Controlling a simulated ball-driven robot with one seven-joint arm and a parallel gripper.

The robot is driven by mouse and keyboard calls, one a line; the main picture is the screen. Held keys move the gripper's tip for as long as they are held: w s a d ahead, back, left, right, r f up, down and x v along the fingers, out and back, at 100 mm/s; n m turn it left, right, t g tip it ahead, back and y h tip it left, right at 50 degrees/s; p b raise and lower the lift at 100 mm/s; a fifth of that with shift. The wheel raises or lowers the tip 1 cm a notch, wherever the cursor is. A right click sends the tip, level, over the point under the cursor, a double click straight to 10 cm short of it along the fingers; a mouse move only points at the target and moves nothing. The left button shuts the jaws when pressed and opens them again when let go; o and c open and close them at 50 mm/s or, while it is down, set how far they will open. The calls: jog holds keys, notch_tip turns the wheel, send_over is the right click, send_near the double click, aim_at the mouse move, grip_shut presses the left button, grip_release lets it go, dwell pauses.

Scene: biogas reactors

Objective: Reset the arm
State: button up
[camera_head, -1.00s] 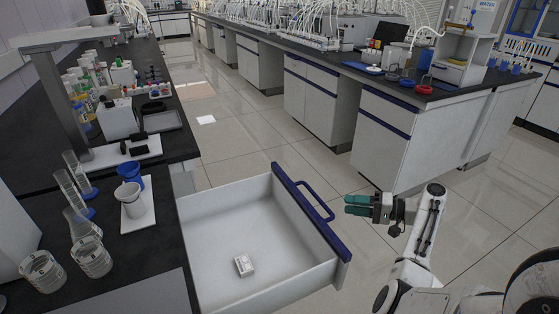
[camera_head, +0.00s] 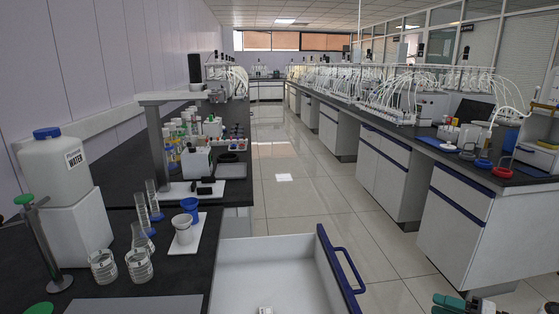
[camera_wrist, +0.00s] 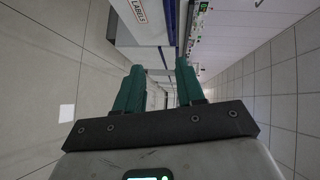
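My gripper (camera_head: 458,303) shows only in part at the bottom right edge of the head view, to the right of the open drawer. In the wrist view my gripper (camera_wrist: 158,82) has its two green fingers apart, with nothing between them. Most of my arm is out of the head view.
A white drawer (camera_head: 275,262) with a blue handle stands open, a small white box (camera_head: 265,310) inside it. The left bench holds glass cylinders, beakers (camera_head: 139,264), cups and a water jug (camera_head: 60,170). Another bench (camera_head: 458,225) stands right.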

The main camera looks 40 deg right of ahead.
jog(key=w+a+f+n+g+y+p, duration=0.1)
jog(key=a+f+n+g, duration=0.2)
jog(key=a, duration=0.5)
jog(key=w+a+f+n+g+p, duration=0.1)
jog(key=a+f+g, duration=0.25)
jog(key=a, duration=0.35)
jog(key=w+a+f+n+g+y+p, duration=0.15)
jog(key=a+g, duration=0.25)
jog(key=a, duration=0.4)
jog(key=s+a+r+n+g+h+p, duration=0.1)
jog(key=s+a+r+n+g+h, duration=0.1)
jog(key=a, duration=0.5)
jog(key=s+a+r+n+g+h+p, duration=0.2)
jog(key=s+a+r+n+h, duration=0.1)
jog(key=s+a+n, duration=0.3)
jog(key=a+r, duration=0.1)
jog(key=a, duration=0.1)
jog(key=shift+a+g, duration=0.3)
jog(key=shift+g, duration=0.05)
